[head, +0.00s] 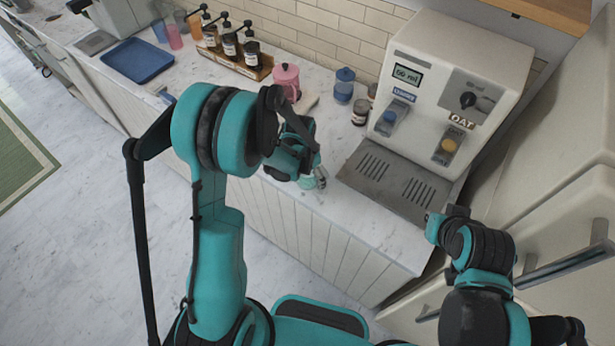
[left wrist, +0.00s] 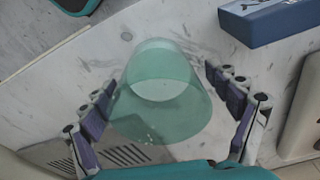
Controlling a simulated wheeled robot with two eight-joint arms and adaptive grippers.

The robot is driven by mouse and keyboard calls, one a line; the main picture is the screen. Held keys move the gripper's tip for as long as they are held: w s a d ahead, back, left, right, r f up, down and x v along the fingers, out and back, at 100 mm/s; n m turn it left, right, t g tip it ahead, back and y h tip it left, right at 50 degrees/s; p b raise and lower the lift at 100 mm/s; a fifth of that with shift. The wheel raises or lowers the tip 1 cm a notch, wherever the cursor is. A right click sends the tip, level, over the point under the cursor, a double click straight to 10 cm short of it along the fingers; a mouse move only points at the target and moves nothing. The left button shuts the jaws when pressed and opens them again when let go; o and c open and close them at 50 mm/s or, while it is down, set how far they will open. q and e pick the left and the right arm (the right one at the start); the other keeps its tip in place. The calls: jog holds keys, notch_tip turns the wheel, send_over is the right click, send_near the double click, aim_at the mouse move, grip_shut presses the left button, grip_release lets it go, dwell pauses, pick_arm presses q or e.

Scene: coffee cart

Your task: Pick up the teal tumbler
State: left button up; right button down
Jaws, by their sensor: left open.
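The teal tumbler (left wrist: 158,95) is translucent green and stands on the marble counter. In the left wrist view it sits between the spread fingers of my left gripper (left wrist: 165,112), with a gap visible on each side. In the head view my left gripper (head: 316,180) is low over the counter's front part, left of the drip tray. It hides most of the tumbler, and only a small pale green part (head: 307,183) shows. My left gripper is open. My right arm is at the lower right, but its gripper fingers do not show.
The drink dispenser (head: 450,75) and its slotted drip tray (head: 375,165) stand right of the gripper. A pink canister (head: 287,80), a blue jar (head: 344,85) and a bottle rack (head: 235,62) are behind. A blue box (left wrist: 275,18) lies near the tumbler.

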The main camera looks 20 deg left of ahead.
pick_arm(q)
jog(key=c, duration=1.5)
jog(key=shift+r, duration=0.25)
jog(key=shift+r, duration=0.8)
jog(key=shift+d+r+p, duration=0.15)
jog(key=shift+r+p, duration=0.15)
jog(key=shift+r, duration=0.35)
jog(key=shift+d+r+p, duration=0.15)
jog(key=shift+r+p, duration=0.1)
jog(key=shift+r, duration=0.35)
jog(key=shift+s+d+r+p, duration=0.2)
jog(key=shift+s+d+r, duration=0.15)
jog(key=shift+d+r, duration=1.1)
jog(key=shift+s+d+r+p, duration=0.3)
jog(key=shift+d+r, duration=0.4)
jog(key=shift+d, duration=1.45)
jog(key=shift+s+d+r+p, duration=0.15)
jog(key=shift+s+d+r, duration=0.25)
jog(key=shift+d+r, duration=1.05)
jog(key=shift+d+f, duration=0.35)
